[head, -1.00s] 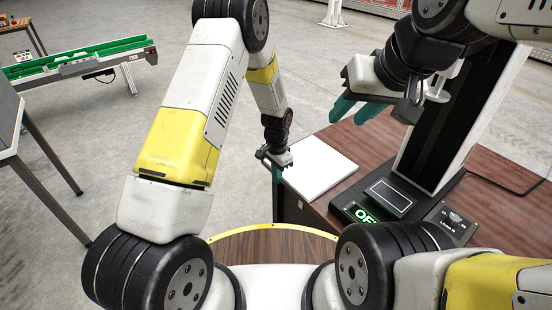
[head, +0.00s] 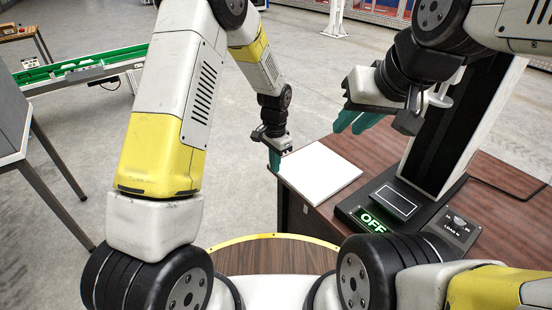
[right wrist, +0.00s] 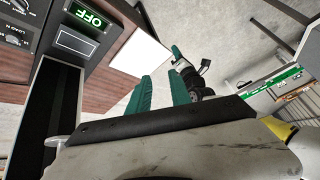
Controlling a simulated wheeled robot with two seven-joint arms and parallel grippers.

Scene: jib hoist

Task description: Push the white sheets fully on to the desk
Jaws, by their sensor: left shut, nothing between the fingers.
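The white sheets (head: 320,174) lie as a flat stack on the brown desk (head: 370,150), near its left edge. Their left corner is at or close to that edge, and I cannot tell how much overhangs. My left gripper (head: 274,160) is shut and empty, its teal fingers pointing down just left of the sheets. I cannot tell whether it touches them. My right gripper (head: 352,122) is open and empty above the far side of the desk. In the right wrist view its two fingers (right wrist: 160,92) stand apart, with the sheets (right wrist: 135,42) and left gripper (right wrist: 177,53) beyond.
A black and white post (head: 450,130) rises from the desk right of the sheets. At its foot are a lit OFF sign (head: 372,221) and a control box (head: 452,227). A green conveyor (head: 85,70) and a grey table (head: 12,125) stand at the left.

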